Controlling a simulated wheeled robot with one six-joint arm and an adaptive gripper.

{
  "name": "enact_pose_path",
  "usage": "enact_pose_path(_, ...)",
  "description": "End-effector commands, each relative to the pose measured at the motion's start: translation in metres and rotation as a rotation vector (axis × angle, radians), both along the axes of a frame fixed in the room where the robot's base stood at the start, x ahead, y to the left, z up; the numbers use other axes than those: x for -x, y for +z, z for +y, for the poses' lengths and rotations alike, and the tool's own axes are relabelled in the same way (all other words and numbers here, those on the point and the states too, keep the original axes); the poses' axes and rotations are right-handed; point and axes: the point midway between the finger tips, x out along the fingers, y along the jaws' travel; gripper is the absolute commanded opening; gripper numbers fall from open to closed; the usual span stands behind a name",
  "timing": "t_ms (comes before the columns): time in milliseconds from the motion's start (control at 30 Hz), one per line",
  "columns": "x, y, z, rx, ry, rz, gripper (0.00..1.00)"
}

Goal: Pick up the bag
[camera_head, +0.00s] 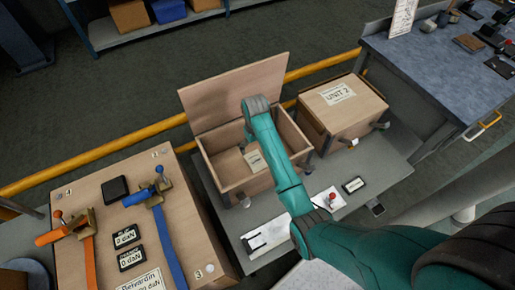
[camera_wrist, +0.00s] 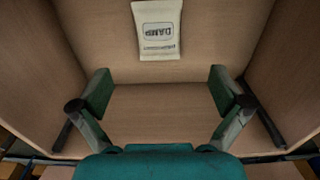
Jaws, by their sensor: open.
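The bag (camera_wrist: 157,30) is a small cream packet with a dark printed label, upside down in the wrist view. It lies inside an open wooden box, near its far wall in that view. In the head view the bag (camera_head: 255,160) shows beside my arm, inside the open box (camera_head: 232,185). My gripper (camera_wrist: 162,90) is open and empty, with its two green fingers spread wide. The bag is ahead of the fingertips, between their lines and apart from both. In the head view my arm hides the gripper and part of the box.
The open box's lid (camera_head: 235,92) stands raised behind it. A closed box marked UNIT 2 (camera_head: 345,105) stands to the right. A wooden panel with straps (camera_head: 110,225) is at the left. Yellow rails (camera_head: 110,150) run behind.

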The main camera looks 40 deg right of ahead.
Motion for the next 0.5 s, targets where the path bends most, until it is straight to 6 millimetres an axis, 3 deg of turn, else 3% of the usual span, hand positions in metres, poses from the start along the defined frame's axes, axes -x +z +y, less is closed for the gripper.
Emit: enact_pose_path(500,0.002,-0.057,0.003,-0.005,0.018,0.013,1.00)
